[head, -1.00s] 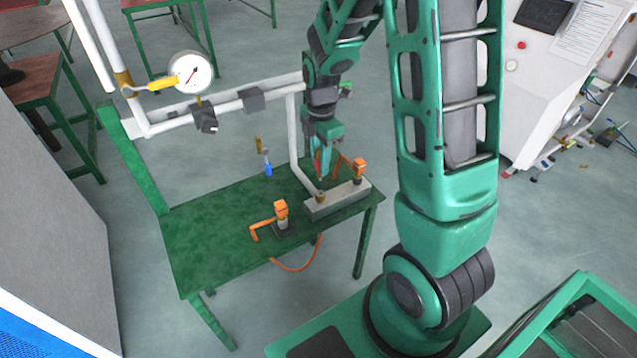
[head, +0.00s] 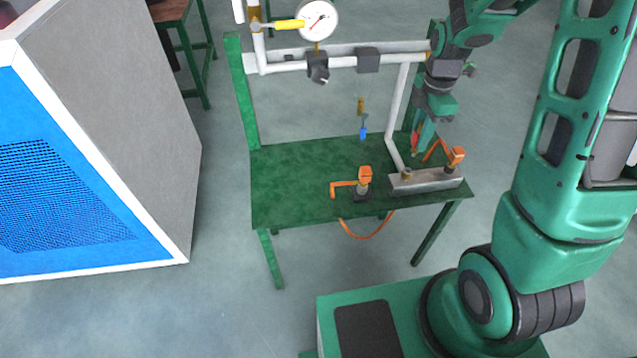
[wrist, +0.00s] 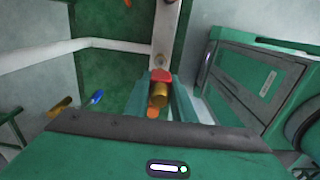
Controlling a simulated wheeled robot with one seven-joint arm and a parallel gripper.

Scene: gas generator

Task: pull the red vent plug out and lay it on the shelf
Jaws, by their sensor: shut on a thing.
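My gripper (head: 421,143) is over the back right of the green table, just above the grey block (head: 428,181). It is shut on the red vent plug (head: 414,142), which shows as a small red piece at the fingers. In the wrist view the red plug (wrist: 161,75) lies between the two green fingers, with a brass cylinder (wrist: 158,95) against it. A brass fitting (head: 407,174) stands on the left end of the block, a little below the fingers. The plug's lower end is too small to tell clearly. I cannot make out which surface is the shelf.
Orange-handled valves stand on the block (head: 457,155) and on the table (head: 365,175). A white pipe (head: 398,105) rises close left of my gripper. A gauge (head: 318,20) and a blue tag (head: 363,132) are farther left. The table's left part (head: 285,185) is bare.

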